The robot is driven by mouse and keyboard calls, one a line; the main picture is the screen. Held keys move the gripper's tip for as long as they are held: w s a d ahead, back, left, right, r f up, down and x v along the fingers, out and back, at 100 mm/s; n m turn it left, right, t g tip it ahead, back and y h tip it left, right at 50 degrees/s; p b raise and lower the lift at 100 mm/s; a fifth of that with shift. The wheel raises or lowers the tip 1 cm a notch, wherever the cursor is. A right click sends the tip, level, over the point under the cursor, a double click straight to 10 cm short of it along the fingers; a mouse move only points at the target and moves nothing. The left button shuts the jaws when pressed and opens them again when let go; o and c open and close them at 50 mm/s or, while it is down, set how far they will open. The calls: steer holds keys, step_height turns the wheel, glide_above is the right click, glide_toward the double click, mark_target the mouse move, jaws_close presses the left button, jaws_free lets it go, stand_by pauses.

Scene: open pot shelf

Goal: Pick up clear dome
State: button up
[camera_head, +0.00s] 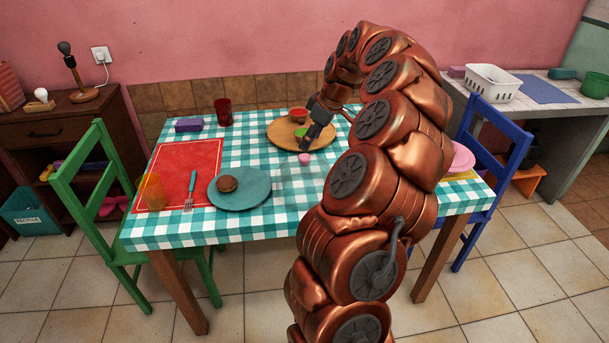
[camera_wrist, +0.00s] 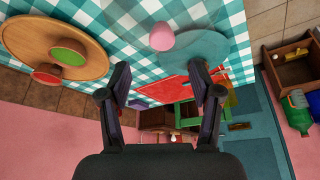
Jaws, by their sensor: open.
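The clear dome (camera_head: 305,158) is on the checked tablecloth near the table's middle; its pink knob stands out, while its see-through body is very faint. In the wrist view the pink knob of the dome (camera_wrist: 162,36) is at the top middle, beyond the fingertips. My gripper (camera_head: 310,143) is above the table, close to the dome in the head view. In the wrist view my gripper (camera_wrist: 160,72) has its two fingers wide apart with nothing between them. The gap between fingers and knob is hard to judge.
A round wooden board (camera_head: 284,138) with a green and a reddish-brown item lies behind. A teal plate (camera_head: 250,198) with a brown bun (camera_head: 228,184) is to the left, near a fork (camera_head: 190,192) and red mat (camera_head: 180,160). A red cup (camera_head: 223,112) stands at the back.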

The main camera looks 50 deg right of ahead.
mark_target(304, 156)
steer(key=shift+s+p+x, duration=0.15)
steer(key=shift+p+x, duration=0.25)
steer(key=shift+x, duration=1.4)
steer(key=shift+s+p+x, duration=0.2)
steer(key=shift+p+x, duration=0.2)
steer(key=shift+x, duration=1.4)
steer(key=shift+f, duration=0.1)
steer(key=shift+c, duration=0.3)
jaws_close()
